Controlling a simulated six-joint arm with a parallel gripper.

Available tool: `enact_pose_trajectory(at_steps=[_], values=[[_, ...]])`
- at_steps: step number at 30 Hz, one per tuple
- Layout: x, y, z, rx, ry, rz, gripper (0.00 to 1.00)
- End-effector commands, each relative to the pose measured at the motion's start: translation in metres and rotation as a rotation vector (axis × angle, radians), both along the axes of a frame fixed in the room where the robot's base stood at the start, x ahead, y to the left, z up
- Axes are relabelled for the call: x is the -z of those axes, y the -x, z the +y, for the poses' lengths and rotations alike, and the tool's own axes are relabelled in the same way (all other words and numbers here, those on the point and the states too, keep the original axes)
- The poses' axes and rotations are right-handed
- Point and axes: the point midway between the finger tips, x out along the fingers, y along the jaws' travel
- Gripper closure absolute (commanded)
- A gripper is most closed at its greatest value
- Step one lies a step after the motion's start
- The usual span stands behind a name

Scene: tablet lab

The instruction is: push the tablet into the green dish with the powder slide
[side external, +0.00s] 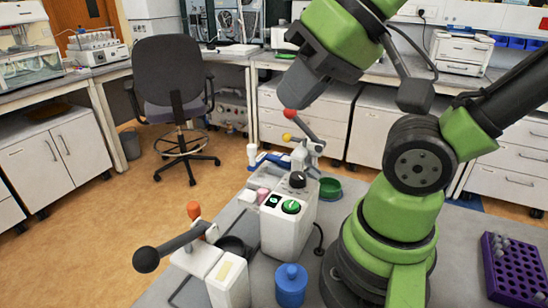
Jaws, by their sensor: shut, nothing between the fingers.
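A green dish (330,189) sits on the grey bench behind a white control box (290,225), partly hidden by it. A small press-like device with a red-knobbed lever (291,115) and a yellow knob (288,137) stands left of the dish. A blue and white piece (270,159) lies at its left side; it may be the powder slide, but I cannot tell. I cannot make out the tablet. My gripper (297,92) is above the red knob in the picture, pointing down and left. It is shut and holds nothing; its fingertips are hard to make out.
A lever with a black ball (146,259) and an orange-topped handle (194,210) stand at the front left. A blue lidded jar (291,284) stands in front of the control box. A purple rack (513,268) lies at the right. Bare bench shows around the dish.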

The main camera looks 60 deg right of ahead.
Motion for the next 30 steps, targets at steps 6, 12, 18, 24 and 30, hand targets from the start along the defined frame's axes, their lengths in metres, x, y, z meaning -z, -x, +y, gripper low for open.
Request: enact_pose_trajectory(at_steps=[6, 12, 18, 24, 30], values=[[0.0, 0.0, 0.0, 0.0, 0.0, 0.0, 1.0], [-0.004, -0.012, -0.005, 0.093, -0.042, 0.049, 0.54], [-0.009, -0.065, -0.033, 0.513, -0.208, 0.232, 0.49], [0.012, -0.124, -0.081, 1.058, -0.38, 0.402, 0.49], [0.059, -0.166, -0.139, 1.611, -0.508, 0.51, 0.49]])
